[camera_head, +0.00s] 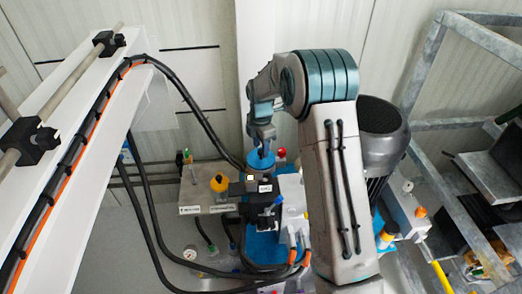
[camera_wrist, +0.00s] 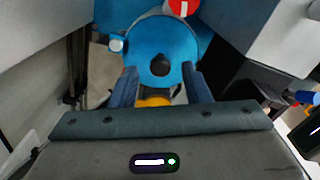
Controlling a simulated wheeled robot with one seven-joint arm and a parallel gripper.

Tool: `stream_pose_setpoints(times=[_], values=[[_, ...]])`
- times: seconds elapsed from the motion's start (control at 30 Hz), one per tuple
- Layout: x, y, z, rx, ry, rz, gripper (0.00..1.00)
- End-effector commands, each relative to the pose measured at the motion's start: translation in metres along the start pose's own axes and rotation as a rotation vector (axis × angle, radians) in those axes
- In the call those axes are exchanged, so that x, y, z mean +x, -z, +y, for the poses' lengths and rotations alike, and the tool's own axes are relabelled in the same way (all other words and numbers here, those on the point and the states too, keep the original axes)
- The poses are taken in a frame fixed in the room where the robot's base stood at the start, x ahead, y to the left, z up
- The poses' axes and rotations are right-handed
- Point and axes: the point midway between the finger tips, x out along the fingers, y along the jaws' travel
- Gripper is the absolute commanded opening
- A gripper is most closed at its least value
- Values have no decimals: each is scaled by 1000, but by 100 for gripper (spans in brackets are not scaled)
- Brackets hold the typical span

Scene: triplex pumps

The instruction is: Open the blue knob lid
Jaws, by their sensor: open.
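The blue knob lid (camera_wrist: 160,45) is a round blue disc with a dark hole near its middle, ahead of my gripper in the wrist view. In the head view the blue lid (camera_head: 261,160) shows just below my gripper (camera_head: 262,132). In the wrist view my gripper (camera_wrist: 160,82) is open, with one finger at each side of the lid's near edge. Nothing is held between the fingers. I cannot tell whether the fingers touch the lid. A small white knob (camera_wrist: 117,45) sits at the lid's left edge.
A red knob (camera_wrist: 181,8) lies just beyond the lid. A yellow part (camera_wrist: 154,101) shows below, between the fingers. A yellow cap (camera_head: 219,183) stands left of the lid. A dark motor (camera_head: 381,130) is to the right, and black hoses (camera_head: 195,110) run at the left.

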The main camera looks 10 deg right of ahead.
Motion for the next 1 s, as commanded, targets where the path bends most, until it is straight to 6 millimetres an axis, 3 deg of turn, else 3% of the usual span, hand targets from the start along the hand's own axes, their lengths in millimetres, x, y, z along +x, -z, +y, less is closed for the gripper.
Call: stream_pose_setpoints(times=[0.17, 0.47, 0.6, 0.63, 1.0], values=[[13, 0, 0, 0, 1, 0, 43], [15, 0, 0, 0, 0, 0, 43], [14, 0, 0, 0, 0, 0, 4], [14, 0, 0, 0, 0, 0, 0], [14, -11, -3, 66, 0, 0, 0]])
